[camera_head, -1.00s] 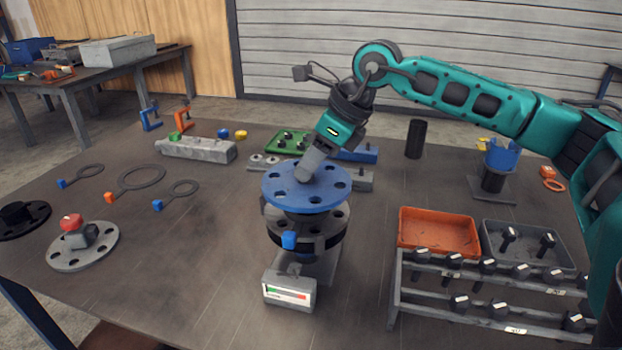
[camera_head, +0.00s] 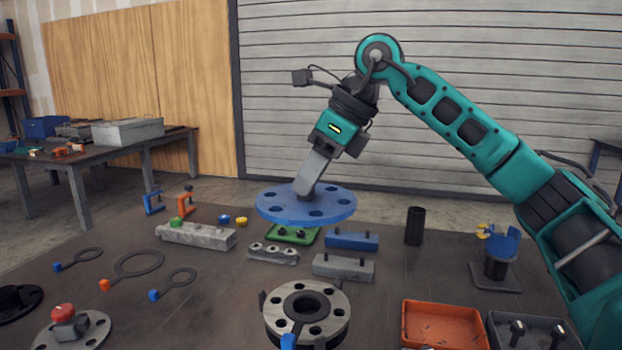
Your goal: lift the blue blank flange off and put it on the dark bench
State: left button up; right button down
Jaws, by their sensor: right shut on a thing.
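The blue blank flange (camera_head: 283,205) is a round disc with several bolt holes. It hangs level in the air above the bench, clear of the pipe. My right gripper (camera_head: 307,187) is shut on it, pointing down at its top; the exact grip is hard to see. Below stands the pipe's grey flange (camera_head: 307,309), its bore and bolt holes bare, with a small blue tab (camera_head: 288,341) at its front. The dark bench (camera_head: 215,285) spreads all around. My left gripper is out of view.
Gasket rings (camera_head: 139,264) on tabs lie at the left, near a grey disc with a red knob (camera_head: 64,312). Grey and blue blocks (camera_head: 351,240) stand behind the pipe. An orange tray (camera_head: 442,325) and a blue-topped stand (camera_head: 497,258) are at the right.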

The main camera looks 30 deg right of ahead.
jog(key=shift+r, duration=0.15)
jog(key=shift+r+p, duration=1.35)
jog(key=shift+r, duration=1.05)
